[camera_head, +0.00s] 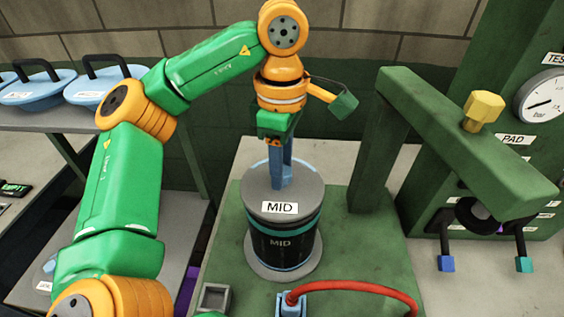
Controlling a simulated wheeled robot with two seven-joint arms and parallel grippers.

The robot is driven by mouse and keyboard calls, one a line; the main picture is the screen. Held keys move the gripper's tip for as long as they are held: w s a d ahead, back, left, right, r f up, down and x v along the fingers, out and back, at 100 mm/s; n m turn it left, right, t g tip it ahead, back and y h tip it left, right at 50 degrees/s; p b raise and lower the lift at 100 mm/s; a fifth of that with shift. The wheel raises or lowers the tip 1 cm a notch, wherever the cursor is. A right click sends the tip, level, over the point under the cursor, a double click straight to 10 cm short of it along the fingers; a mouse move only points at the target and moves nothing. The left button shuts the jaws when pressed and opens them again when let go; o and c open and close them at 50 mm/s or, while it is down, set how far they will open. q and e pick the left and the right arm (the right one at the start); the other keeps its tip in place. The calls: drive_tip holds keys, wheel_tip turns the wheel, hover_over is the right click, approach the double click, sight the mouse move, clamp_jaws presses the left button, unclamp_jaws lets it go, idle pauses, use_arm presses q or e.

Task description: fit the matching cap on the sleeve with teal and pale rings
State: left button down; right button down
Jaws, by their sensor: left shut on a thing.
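The black sleeve (282,248), marked MID, stands upright on the green bench, with a teal ring near its top and a pale ring near its foot. A grey round cap (305,197), also labelled MID, sits level over the sleeve's top. I cannot tell whether it is fully seated. My left gripper (281,182) points down with blue fingers and is shut on the middle of the cap; the part it grips is mostly hidden by the fingers. My right gripper is not in view.
A green press frame (455,140) with a yellow knob (484,108) stands close on the right, near a gauge (543,96). A red hose (360,287) and a small grey open box (214,297) lie in front. Blue lids (36,88) with black handles rest on the left shelf.

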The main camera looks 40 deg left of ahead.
use_arm(q)
drive_tip(key=shift+f, duration=0.4)
drive_tip(key=shift+w+f, duration=0.1)
drive_tip(key=shift+w, duration=0.25)
drive_tip(key=shift+c, duration=1.8)
unclamp_jaws()
drive_tip(key=shift+s, duration=0.2)
wheel_tip(320, 180, up, 7)
drive_tip(key=p, duration=0.3)
drive_tip(key=shift+r, duration=0.2)
drive_tip(key=shift+f, duration=0.1)
